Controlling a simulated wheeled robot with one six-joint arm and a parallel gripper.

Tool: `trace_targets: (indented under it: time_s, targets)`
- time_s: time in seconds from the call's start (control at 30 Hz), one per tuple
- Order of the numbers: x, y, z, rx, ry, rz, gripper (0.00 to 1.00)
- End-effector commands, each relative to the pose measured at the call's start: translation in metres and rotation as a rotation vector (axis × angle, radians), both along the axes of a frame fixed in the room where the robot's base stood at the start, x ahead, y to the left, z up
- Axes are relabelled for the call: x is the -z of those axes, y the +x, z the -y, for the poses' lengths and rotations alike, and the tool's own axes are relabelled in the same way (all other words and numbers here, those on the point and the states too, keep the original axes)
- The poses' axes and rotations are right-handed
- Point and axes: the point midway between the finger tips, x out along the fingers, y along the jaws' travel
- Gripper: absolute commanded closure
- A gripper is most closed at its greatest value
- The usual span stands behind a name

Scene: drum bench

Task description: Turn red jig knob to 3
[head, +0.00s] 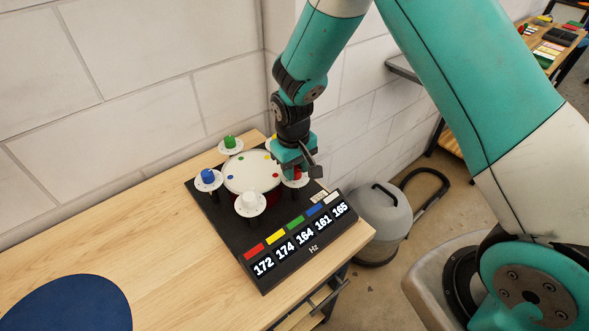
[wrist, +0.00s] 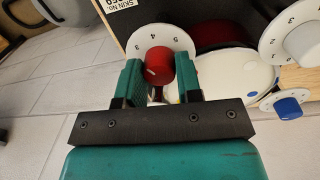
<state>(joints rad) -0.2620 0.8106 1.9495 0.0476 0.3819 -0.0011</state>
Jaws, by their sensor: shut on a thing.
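The red knob (wrist: 159,65) stands on a white numbered dial (wrist: 174,38) in the wrist view; 3, 4 and 5 show on the dial. My gripper (wrist: 160,77) is shut on the red knob, with a green finger on each side of it. In the head view my gripper (head: 296,170) is over the right side of the black jig (head: 225,222), and the red knob (head: 298,174) shows only partly below it. Which number the knob points to cannot be told.
Around the white drum (head: 250,172) stand the green knob (head: 230,141), blue knob (head: 207,176), white knob (head: 249,200) and a mostly hidden yellow knob (head: 274,141). The display (head: 300,240) reads 172, 174, 164, 161, 165 Hz. A blue round pad (head: 70,305) lies on the wooden bench (head: 150,240).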

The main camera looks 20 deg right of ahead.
Motion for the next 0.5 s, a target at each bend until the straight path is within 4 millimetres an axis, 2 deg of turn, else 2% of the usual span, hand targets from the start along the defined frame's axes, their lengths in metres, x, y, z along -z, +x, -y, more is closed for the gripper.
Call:
trace_targets:
  time_s: [0.2, 0.5]
  targets:
    - [0.0000, -0.0001, 0.0002, -0.125, -0.001, 0.001, 0.91]
    - [-0.0004, -0.0004, 0.0004, -0.210, -0.001, 0.000, 0.91]
